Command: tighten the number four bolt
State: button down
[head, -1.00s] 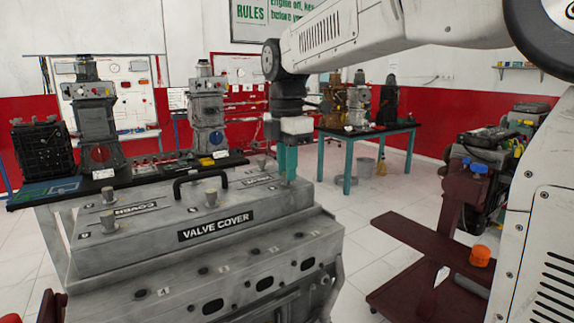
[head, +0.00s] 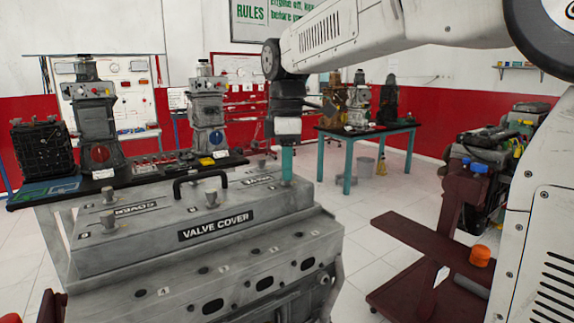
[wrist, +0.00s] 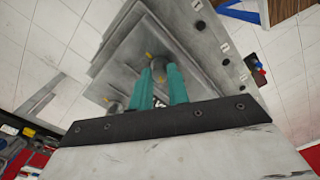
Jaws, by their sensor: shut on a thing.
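The grey valve cover (head: 215,229) lies on top of the engine block, with several upright bolts on it. My gripper (head: 287,176) points down at the cover's right end. Its teal fingers are shut on a bolt, which they hide in the head view. In the wrist view, my gripper (wrist: 160,74) has a finger on either side of this bolt (wrist: 160,77). The number beside the held bolt cannot be read. Other bolts stand free at the front left (head: 109,222), the middle (head: 211,198) and the back left (head: 108,194).
A black handle (head: 200,181) arches over the cover near its middle bolts. A bench (head: 30,200) with engine models stands behind the block. A teal-legged table (head: 350,160) is at the back right. A dark red stand (head: 425,240) with an engine is on the right, with floor between.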

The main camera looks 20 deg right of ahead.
jog(key=m, duration=1.4)
jog(key=shift+m, duration=0.3)
jog(key=m, duration=0.3)
jog(key=shift+m, duration=0.3)
jog(key=m, duration=0.3)
jog(key=shift+m, duration=0.4)
jog(key=m, duration=0.4)
jog(key=shift+m, duration=1.8)
